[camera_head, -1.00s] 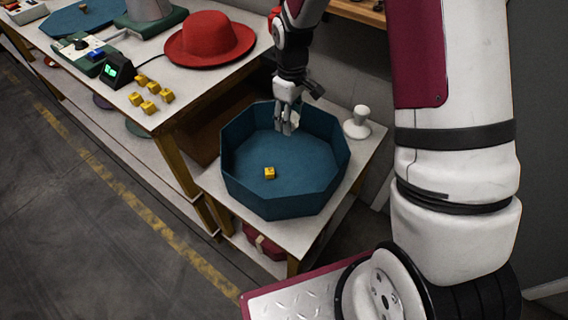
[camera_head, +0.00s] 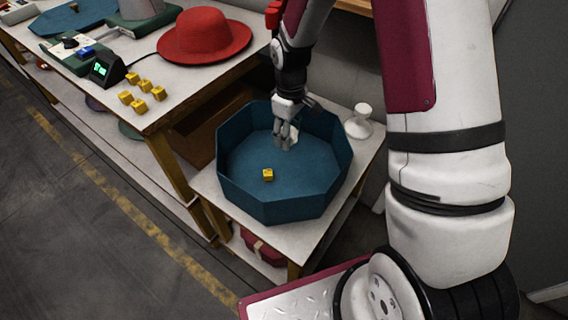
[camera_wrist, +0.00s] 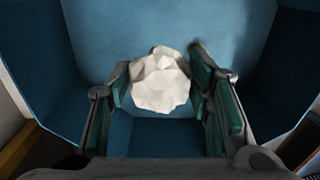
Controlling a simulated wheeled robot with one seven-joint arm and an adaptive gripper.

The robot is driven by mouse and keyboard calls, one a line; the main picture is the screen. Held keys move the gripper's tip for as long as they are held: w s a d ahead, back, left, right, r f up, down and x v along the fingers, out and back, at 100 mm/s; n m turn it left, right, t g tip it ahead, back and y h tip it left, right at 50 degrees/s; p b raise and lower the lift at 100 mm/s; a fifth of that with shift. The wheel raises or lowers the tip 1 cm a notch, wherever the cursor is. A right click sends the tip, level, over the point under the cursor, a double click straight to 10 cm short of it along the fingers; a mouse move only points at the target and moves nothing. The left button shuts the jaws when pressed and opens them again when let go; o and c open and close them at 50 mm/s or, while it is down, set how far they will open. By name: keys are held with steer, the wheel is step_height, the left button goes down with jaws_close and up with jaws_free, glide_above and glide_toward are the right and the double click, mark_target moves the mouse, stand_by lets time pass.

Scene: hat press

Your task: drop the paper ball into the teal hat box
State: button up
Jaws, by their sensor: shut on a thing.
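The teal hat box (camera_head: 228,181) is an open octagonal box on a low white side table. My gripper (camera_head: 286,143) is inside the box's outline, toward its back right wall, fingers pointing down. In the wrist view the white, crumpled paper ball (camera_wrist: 160,80) sits between the green-padded fingers of my gripper (camera_wrist: 164,92), which are shut on it. Teal walls and floor of the box fill the view behind it. In the head view the ball is mostly hidden by the fingers. A small yellow cube (camera_head: 268,175) lies on the box floor.
A white knobbed stand (camera_head: 360,122) stands right of the box on the side table (camera_head: 205,186). The higher bench at left holds a red hat (camera_head: 204,36), several yellow cubes (camera_head: 140,106) and a small display (camera_head: 107,69). A dark red box (camera_head: 262,246) sits below.

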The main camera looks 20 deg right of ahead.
steer(key=o, duration=0.8)
step_height(320, 180, up, 11)
steer(key=shift+r, duration=0.5)
